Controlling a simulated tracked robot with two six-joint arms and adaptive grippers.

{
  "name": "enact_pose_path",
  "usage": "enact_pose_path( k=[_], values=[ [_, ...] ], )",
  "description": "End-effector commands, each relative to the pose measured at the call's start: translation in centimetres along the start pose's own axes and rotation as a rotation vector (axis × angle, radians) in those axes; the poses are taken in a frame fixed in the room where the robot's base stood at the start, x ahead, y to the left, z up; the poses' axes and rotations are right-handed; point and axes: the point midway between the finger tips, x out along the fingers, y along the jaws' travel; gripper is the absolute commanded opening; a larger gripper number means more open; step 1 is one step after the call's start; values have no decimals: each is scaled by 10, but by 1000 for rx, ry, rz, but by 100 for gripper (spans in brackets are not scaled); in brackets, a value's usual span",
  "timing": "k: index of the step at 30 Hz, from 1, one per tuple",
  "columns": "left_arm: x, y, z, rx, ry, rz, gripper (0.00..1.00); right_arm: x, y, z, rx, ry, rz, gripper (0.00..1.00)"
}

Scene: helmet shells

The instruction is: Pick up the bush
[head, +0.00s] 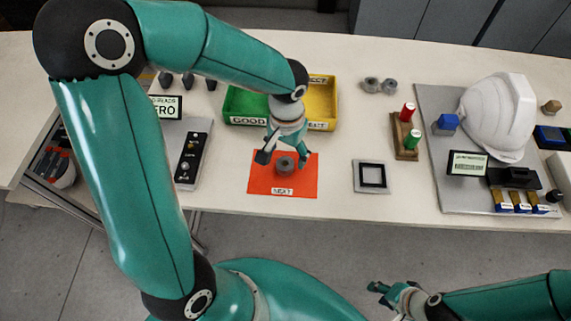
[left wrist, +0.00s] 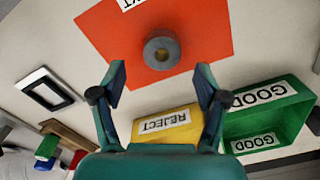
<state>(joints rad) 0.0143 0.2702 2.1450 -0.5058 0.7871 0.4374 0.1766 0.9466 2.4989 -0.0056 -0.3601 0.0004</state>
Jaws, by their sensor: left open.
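The bush (head: 285,165) is a grey ring with a hole, lying on the orange NEXT mat (head: 258,180). It also shows in the left wrist view (left wrist: 161,53), beyond and between my fingertips. My left gripper (head: 283,159) is open over the mat, with its fingers apart on either side of the bush as seen from the head. In the left wrist view my left gripper (left wrist: 160,74) has nothing between its fingers. My right gripper (head: 380,291) is at the lower right, off the table's front edge; its finger opening is unclear.
Green GOOD (head: 240,102) and yellow REJECT (head: 324,100) bins stand behind the mat. A square black-framed plate (head: 371,176) lies to the right. Two grey round parts (head: 380,86) sit farther back. A white helmet shell (head: 497,115) and display are at right. A gauge (head: 190,158) is left.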

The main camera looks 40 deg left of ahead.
Motion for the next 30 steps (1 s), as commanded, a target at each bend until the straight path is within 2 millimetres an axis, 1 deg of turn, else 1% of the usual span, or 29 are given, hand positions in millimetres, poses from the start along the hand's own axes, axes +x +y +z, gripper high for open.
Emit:
enact_pose_path(
  k=[4, 7, 10, 16, 23, 24, 26, 30],
  values=[
    [23, -2, 1, 0, -6, 0, 74, -2, -1, 0, 0, 0, 0, 40],
    [34, -2, 0, 0, -3, 0, 74, -2, -1, 0, 0, 0, 0, 40],
    [38, -2, 0, 1, -2, 1, 74, -2, -1, 0, 0, 0, 0, 40],
    [38, -2, 0, 1, -1, 1, 74, -2, -1, 0, 0, 0, 0, 40],
    [38, -2, 0, 0, -1, 1, 35, -2, -1, 0, 0, 0, 0, 40],
    [38, -2, 0, 0, -1, 1, 29, -2, -1, 0, 0, 0, 0, 40],
    [38, -2, 0, 0, -1, 1, 19, -2, -1, 0, 0, 0, 0, 40],
    [38, -2, -1, 0, 0, 1, 19, -2, -1, 0, 0, 0, 0, 40]
  ],
)
